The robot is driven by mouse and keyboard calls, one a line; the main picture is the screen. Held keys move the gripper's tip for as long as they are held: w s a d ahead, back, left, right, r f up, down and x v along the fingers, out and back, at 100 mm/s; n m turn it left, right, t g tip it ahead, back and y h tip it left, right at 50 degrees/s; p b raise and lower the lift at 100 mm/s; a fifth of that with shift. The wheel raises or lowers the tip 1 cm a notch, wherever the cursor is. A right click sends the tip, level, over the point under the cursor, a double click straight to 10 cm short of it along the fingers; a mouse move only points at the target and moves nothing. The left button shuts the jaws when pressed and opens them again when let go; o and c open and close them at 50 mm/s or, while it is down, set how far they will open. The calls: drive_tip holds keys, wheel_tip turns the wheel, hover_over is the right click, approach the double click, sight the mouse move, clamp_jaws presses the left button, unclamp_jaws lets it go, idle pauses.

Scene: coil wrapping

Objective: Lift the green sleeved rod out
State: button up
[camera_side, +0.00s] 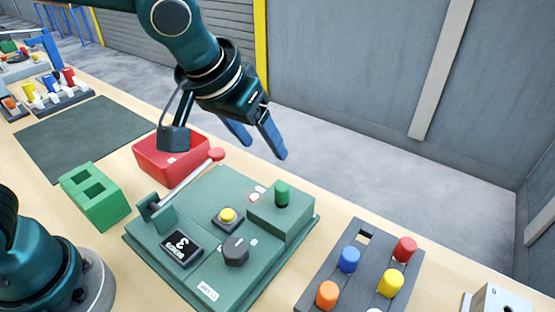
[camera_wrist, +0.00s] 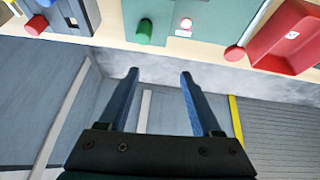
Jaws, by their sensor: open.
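The green sleeved rod (camera_side: 282,194) stands upright in the raised block at the far right of the green machine (camera_side: 225,240). In the wrist view the green rod (camera_wrist: 144,31) shows near the top, beyond my fingertips. My gripper (camera_side: 262,146) is open and empty, with two blue fingers. It hangs in the air above and behind the rod, apart from it. In the wrist view the gripper (camera_wrist: 158,72) has only the floor and wall between its fingers. The lower part of the rod is hidden in the block.
A dark rack (camera_side: 326,272) with red, blue, yellow, orange and white pegs stands to the right. A lever with a red knob (camera_side: 217,154) rises beside the machine, near a red bin (camera_side: 166,158). A green block (camera_side: 95,204) lies left. A dark mat (camera_side: 75,140) is clear.

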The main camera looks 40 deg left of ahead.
sight(281, 187)
drive_tip(key=shift+m+g, duration=0.5)
drive_tip(key=shift+m, duration=0.1)
drive_tip(key=d+f, duration=0.3)
drive_tip(key=f, duration=0.1)
drive_tip(key=shift+s+d, duration=0.1)
drive_tip(key=shift+s, duration=0.25)
drive_tip(key=shift+d+f, duration=0.1)
drive_tip(key=shift+f, duration=0.25)
drive_tip(key=shift+x, duration=2.2)
clamp_jaws()
